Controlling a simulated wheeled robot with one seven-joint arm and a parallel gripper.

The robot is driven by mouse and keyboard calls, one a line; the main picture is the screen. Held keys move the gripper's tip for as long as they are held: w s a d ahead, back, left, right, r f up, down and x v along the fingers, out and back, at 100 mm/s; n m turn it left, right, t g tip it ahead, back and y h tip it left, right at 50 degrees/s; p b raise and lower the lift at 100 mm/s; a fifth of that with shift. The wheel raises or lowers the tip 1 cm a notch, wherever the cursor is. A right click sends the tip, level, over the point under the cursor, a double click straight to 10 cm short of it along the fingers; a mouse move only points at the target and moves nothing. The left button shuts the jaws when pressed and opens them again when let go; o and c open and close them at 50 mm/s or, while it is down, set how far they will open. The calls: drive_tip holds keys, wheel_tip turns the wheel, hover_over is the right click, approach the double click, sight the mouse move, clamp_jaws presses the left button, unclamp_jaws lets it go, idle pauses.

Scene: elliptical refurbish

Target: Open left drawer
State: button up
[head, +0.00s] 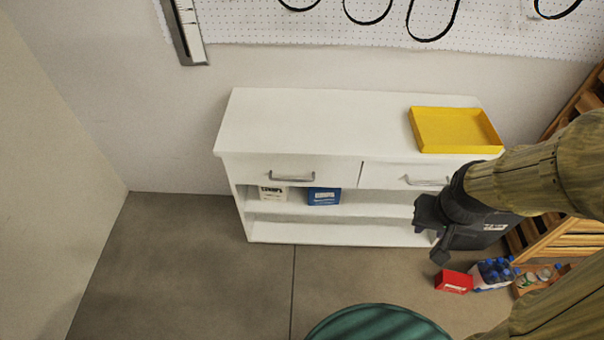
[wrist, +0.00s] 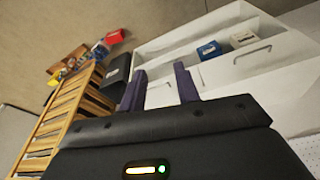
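A white cabinet (head: 330,120) stands against the wall with two drawers side by side, both looking shut. The left drawer (head: 335,172) has a grey bar handle (head: 292,178); in the wrist view this handle (wrist: 252,55) is off to the right of my fingers. The right drawer (head: 385,174) has a similar handle (head: 428,182). My gripper (head: 428,233) is in front of the cabinet's right end, below the right handle in the picture. In the wrist view my gripper (wrist: 160,69) has its fingers apart, with nothing visibly held.
A yellow tray (head: 455,130) sits on the cabinet top. A white box (head: 272,192) and a blue box (head: 323,196) are on the shelf. A red box (head: 454,281), bottles (head: 493,273) and a wooden rack (head: 565,240) are at right. The left floor is clear.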

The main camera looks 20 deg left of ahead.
idle(0.3)
drive_tip(key=w+a+f+t+y+b, duration=0.1)
drive_tip(key=w+a+f+t+b, duration=0.1)
drive_tip(key=w+a+f+b, duration=0.4)
drive_tip(key=w+a+f+t+y+b, duration=0.25)
drive_tip(key=f+b, duration=0.25)
drive_tip(key=f, duration=0.4)
drive_tip(key=w+a+f+t+y+b, duration=0.1)
drive_tip(key=w+a+f+b, duration=0.5)
drive_tip(key=f, duration=0.1)
drive_tip(key=a+f+m+t+y+b, duration=0.7)
drive_tip(key=a+f+m+b, duration=0.3)
drive_tip(key=a+f+b, duration=0.5)
drive_tip(key=f+t+b, duration=0.1)
drive_tip(key=b, duration=0.2)
drive_tip(key=shift+w+a+f, duration=0.2)
drive_tip(key=shift+w+f, duration=0.05)
drive_tip(key=shift+w, duration=0.15)
drive_tip(key=shift+w+a, duration=0.1)
